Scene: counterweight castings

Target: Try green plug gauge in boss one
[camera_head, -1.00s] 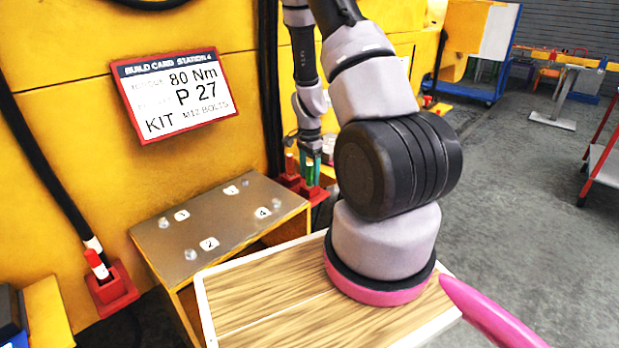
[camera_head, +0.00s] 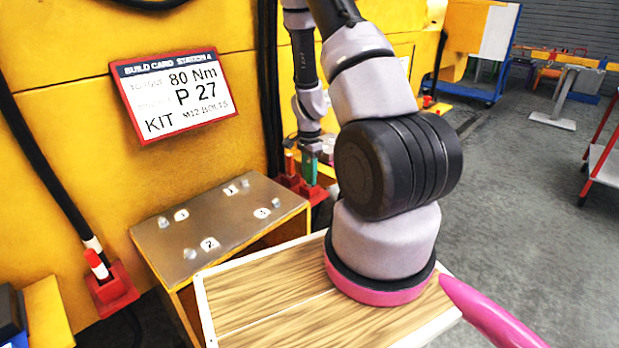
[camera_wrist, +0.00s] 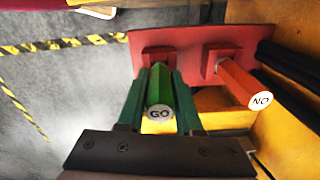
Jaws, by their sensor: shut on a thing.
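The green plug gauge (camera_wrist: 158,95), its end marked GO, stands in a socket of the red rack (camera_wrist: 150,55) in the wrist view. My gripper (camera_wrist: 160,100) is shut on it, with one green finger on each side. In the head view my gripper (camera_head: 310,166) is at the red rack (camera_head: 315,192), beyond the table with the bosses; the gauge is hard to tell from the fingers there. Several small pale bosses, one of them at the front (camera_head: 190,254), stand on the grey plate (camera_head: 215,222) beside numbered labels.
A red gauge marked NO (camera_wrist: 240,85) stands close beside the held one in the same rack. A yellow wall (camera_head: 60,130) with a build card (camera_head: 175,98) is behind. A wood-topped surface (camera_head: 260,300) lies in front. Another red holder (camera_head: 112,290) stands at left.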

